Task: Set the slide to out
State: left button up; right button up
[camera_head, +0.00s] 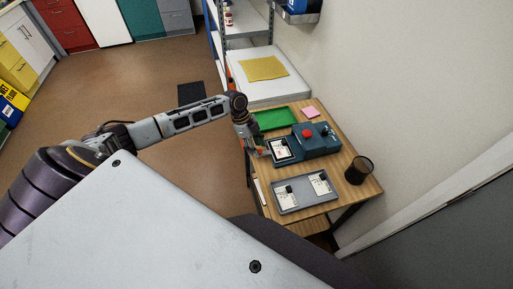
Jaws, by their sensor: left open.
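A dark teal device (319,142) with a red knob (307,133) stands on the wooden bench. On its left side is a dark-framed slide (281,150) with a white card on it. The slide is small in view, and I cannot tell exactly how far it sticks out. My left gripper (262,152) points down at the left end of the slide, open. I cannot tell whether it touches the slide. My right gripper is not in view.
A grey tray (305,201) with two white cards lies in front of the device. A green tray (273,119) and a pink pad (311,112) lie behind it. A black mesh cup (358,170) stands at the right. Shelving stands beyond the bench (345,195).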

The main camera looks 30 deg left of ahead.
pick_arm(q)
jog(key=v, duration=1)
jog(key=shift+r, duration=0.4)
jog(key=shift+a, duration=0.15)
